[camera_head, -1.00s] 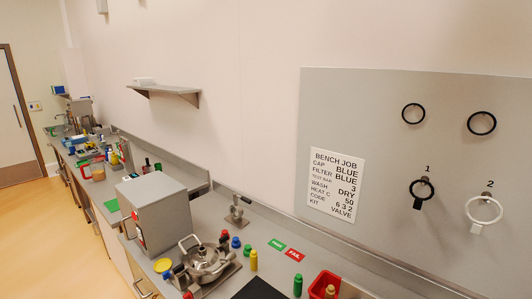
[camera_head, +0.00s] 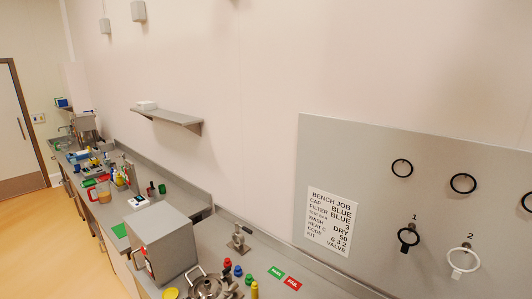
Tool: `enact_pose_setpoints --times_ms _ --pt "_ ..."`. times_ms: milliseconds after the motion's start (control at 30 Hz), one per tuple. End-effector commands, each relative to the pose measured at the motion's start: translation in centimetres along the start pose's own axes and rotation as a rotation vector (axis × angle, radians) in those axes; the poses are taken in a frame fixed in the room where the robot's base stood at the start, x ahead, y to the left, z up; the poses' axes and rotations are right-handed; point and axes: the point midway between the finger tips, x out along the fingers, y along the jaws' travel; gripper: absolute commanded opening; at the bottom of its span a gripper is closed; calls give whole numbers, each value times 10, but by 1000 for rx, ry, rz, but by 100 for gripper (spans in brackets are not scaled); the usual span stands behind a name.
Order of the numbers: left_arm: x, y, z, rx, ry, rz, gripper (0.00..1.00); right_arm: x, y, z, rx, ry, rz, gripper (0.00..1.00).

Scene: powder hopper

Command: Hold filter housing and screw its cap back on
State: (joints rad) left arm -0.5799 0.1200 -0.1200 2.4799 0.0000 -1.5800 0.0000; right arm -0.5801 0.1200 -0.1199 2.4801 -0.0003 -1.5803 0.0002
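Neither of my grippers is in view. A round metal vessel with a handle (camera_head: 205,285) sits at the bottom edge, partly cut off; I cannot tell whether it is the filter housing. To its right are small coloured pieces: a red one (camera_head: 227,263), a blue one (camera_head: 237,270) and a green one (camera_head: 248,279). A yellow bottle-like piece (camera_head: 254,291) stands nearest the bottom edge, cut off. I cannot tell which piece is the cap. A wall sign (camera_head: 334,220) reads "CAP BLUE" and "FILTER BLUE".
A grey box-shaped machine (camera_head: 165,243) stands left of the vessel. A metal stand (camera_head: 239,238) is behind the coloured pieces. Green (camera_head: 275,273) and red (camera_head: 293,284) cards lie to their right. A wall panel (camera_head: 440,190) holds rings. More bench clutter lies far left.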

Motion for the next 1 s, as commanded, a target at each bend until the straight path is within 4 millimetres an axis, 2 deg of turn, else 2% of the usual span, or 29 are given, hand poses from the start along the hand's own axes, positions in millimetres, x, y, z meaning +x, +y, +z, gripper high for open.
enact_pose_setpoints --times_ms 267,767,1000 --pt "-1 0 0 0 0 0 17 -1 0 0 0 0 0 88" --pt "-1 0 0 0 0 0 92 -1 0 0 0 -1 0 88" --pt "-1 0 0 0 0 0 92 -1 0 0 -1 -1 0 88"
